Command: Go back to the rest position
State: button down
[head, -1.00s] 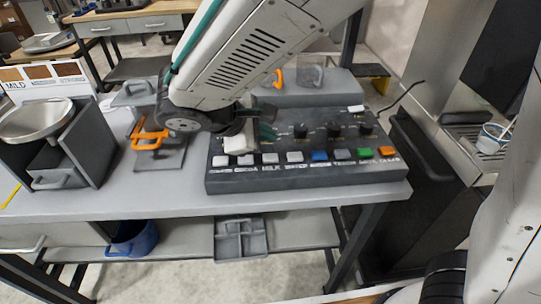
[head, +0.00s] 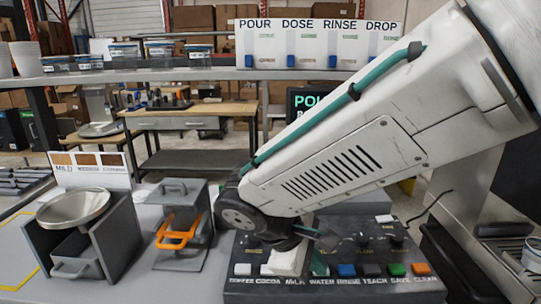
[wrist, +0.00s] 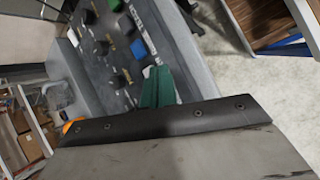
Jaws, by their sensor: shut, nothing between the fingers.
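My gripper (head: 319,263) is low over the dark button panel (head: 335,285) in the head view, mostly hidden behind my arm. In the wrist view the green fingers of my gripper (wrist: 158,87) are together with nothing between them. Beyond them the panel (wrist: 125,45) shows its knobs and coloured buttons. Whether the fingertips touch the panel I cannot tell. A white block-like piece (head: 287,260) shows beside the fingers in the head view; what it belongs to is unclear.
A metal bowl (head: 73,207) on a grey stand and a unit with an orange handle (head: 177,235) stand left of the panel. A cup (head: 532,253) is at the far right.

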jog(key=s+d+r+m+y, duration=0.3)
jog(key=s+d+m, duration=0.3)
jog(key=d, duration=0.3)
jog(key=s+d+r+m+y, duration=0.3)
jog(key=s+d+m, duration=0.4)
jog(key=d, duration=0.1)
jog(key=shift+s+d+g+y, duration=0.2)
jog(key=shift+d+g+y, duration=0.1)
jog(key=shift+d+g, duration=0.1)
jog(key=shift+r, duration=0.1)
dwell(2.5)
